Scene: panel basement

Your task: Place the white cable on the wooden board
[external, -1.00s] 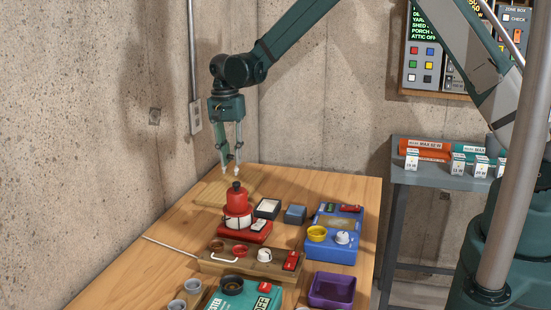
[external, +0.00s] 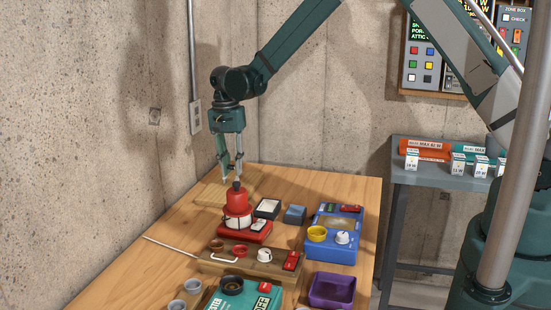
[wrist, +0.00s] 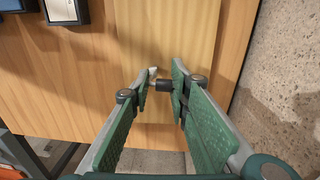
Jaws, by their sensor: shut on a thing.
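The wooden board (external: 209,192) lies flat near the wall corner, below my fingertips, and fills the middle of the wrist view (wrist: 180,35). A white curved piece like a short cable (external: 225,260) lies at the front wooden rack.
Concrete walls border the board's side. The table's left part is mostly clear.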

